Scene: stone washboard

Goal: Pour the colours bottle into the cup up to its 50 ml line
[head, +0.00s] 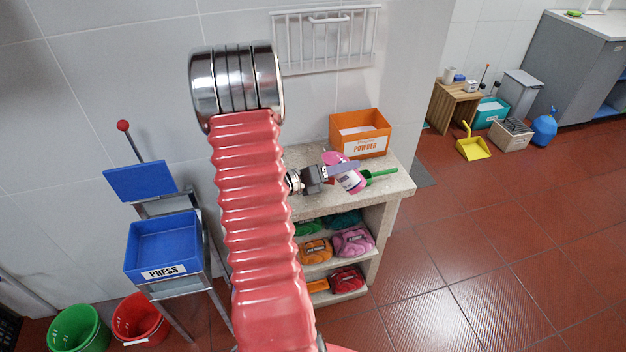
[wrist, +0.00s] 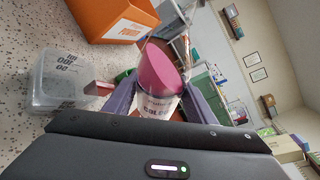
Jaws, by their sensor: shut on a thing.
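The colours bottle (head: 351,183), pink with a white label, is held by my gripper (head: 342,171) over the stone counter and looks slanted in the head view. In the wrist view the bottle (wrist: 164,70) is between the two purple-grey fingers, with its large pink end facing up in the picture and its label partly hidden. The clear cup (wrist: 62,82), with dark markings, stands on the counter to the left of the bottle, apart from it. I see no colour in the cup. In the head view the cup is not visible.
The orange powder box (head: 360,134) stands at the back of the stone counter (head: 398,186). A green-handled tool (head: 381,173) lies beside the bottle. Shelves below hold coloured bags (head: 353,243). A blue press (head: 163,247) stands to the left.

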